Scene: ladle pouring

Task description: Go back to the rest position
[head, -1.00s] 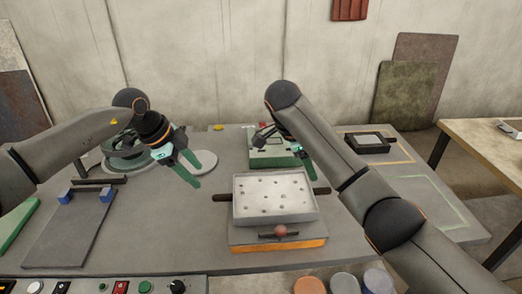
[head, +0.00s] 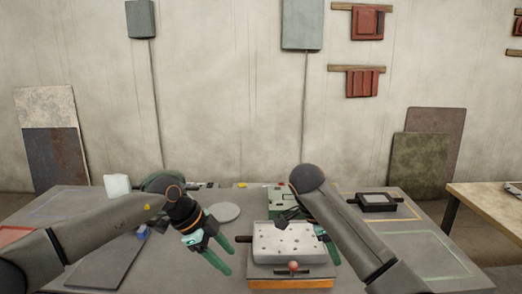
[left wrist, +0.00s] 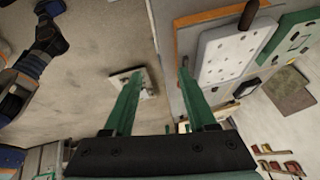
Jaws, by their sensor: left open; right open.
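My left gripper (head: 226,257) is open and empty, to the left of the white perforated block (head: 288,241). Its two green fingers point down and to the right. In the left wrist view my left gripper (left wrist: 160,75) has its fingers apart with nothing between them, and the white block (left wrist: 236,48) shows at the upper right. My right gripper (head: 330,248) is open near the block's right edge, partly hidden behind my right forearm. No held object shows there.
The white block stands on a base with an orange edge (head: 290,284) and a red knob (head: 293,266). A green box (head: 279,197) is behind it. A round grey disc (head: 225,212), a dark plate (head: 108,262) and a black tray (head: 377,202) also lie on the table.

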